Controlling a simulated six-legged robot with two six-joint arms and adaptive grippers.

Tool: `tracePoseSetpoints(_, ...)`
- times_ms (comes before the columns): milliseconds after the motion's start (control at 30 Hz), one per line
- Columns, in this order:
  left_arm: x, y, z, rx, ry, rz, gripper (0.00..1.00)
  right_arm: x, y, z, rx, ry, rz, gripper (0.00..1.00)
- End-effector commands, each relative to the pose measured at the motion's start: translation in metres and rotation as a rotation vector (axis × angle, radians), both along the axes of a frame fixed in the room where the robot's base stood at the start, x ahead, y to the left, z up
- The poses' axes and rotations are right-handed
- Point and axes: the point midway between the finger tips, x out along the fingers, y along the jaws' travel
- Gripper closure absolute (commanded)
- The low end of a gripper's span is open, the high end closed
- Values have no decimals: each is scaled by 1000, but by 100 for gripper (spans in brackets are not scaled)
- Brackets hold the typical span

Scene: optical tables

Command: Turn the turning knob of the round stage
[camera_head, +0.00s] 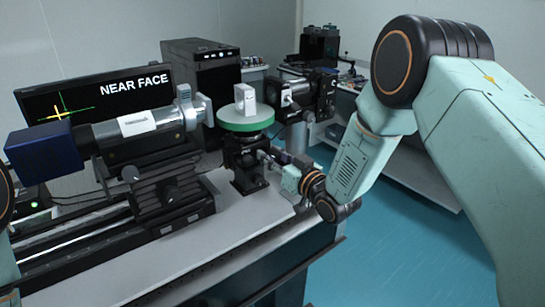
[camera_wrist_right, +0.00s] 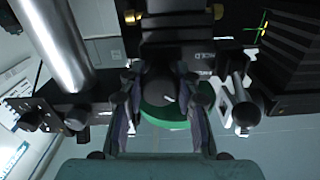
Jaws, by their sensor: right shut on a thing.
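The round stage (camera_head: 245,117) has a green disc top on a black mount, with a small white block (camera_head: 245,98) standing on it. Its green rim (camera_wrist_right: 165,117) also shows in the wrist view. The dark round turning knob (camera_wrist_right: 160,84), with a white mark on its face, sits between the fingers of my right gripper (camera_wrist_right: 159,92). The fingers are shut on it from both sides. In the head view my right gripper (camera_head: 269,159) reaches the stage's mount from the right, and the knob is hidden there. My left gripper is out of view; only bits of its arm show at the left edge.
A long tube instrument (camera_head: 140,123) with a blue end stands left of the stage, and a black instrument (camera_head: 310,95) stands right behind it. A monitor (camera_head: 95,92) reading "NEAR FACE" and a black computer case (camera_head: 203,70) are behind. The bench front (camera_head: 225,225) is clear.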

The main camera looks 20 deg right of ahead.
Motion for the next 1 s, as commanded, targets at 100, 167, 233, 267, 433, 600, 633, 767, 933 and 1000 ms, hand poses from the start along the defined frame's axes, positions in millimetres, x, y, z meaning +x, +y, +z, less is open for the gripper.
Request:
tracePoseSetpoints(100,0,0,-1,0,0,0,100,1,1,3,93,25,2,99)
tracePoseSetpoints(167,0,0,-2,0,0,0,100,1,1,4,130,37,2,99)
tracePoseSetpoints(233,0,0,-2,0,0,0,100,1,0,4,161,48,2,99)
tracePoseSetpoints(267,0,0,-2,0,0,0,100,1,0,4,171,52,1,99)
tracePoseSetpoints(433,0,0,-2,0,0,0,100,2,0,4,188,57,0,99)
tracePoseSetpoints(600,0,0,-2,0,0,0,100,2,0,5,186,56,0,99)
tracePoseSetpoints(633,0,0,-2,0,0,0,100,2,0,5,186,56,0,66)
tracePoseSetpoints(767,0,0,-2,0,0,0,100,1,0,4,185,57,1,55)
tracePoseSetpoints(933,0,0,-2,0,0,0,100,1,0,3,185,60,1,44)
tracePoseSetpoints(1000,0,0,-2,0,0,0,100,1,0,2,184,61,1,44)
